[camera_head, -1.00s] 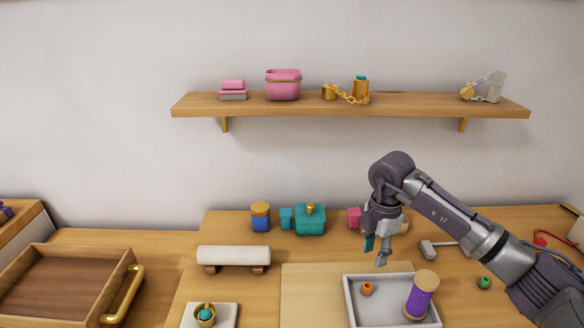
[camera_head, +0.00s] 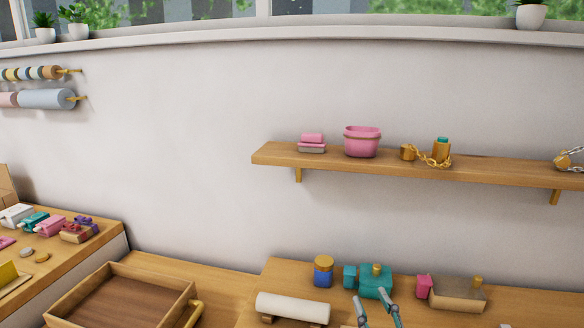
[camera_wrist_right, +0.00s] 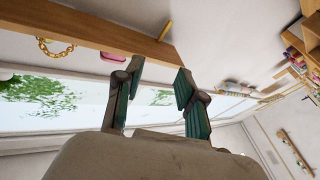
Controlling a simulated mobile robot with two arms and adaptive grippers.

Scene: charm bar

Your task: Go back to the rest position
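My right gripper (camera_head: 377,308) shows at the bottom edge of the head view, with only its fingers in the picture. In the right wrist view its two teal-padded fingers (camera_wrist_right: 158,98) stand apart with nothing between them. It points upward, in front of the worktable and below the wall shelf (camera_head: 400,169). The rest of the right arm is outside the head view. My left gripper does not show in either view.
On the worktable stand a blue jar (camera_head: 323,272), a teal box (camera_head: 375,281), a brown block (camera_head: 457,293) and a white roll (camera_head: 293,307). A wooden tray (camera_head: 62,309) is at the lower left. A side table (camera_head: 62,249) holds small boxes. The wall between is bare.

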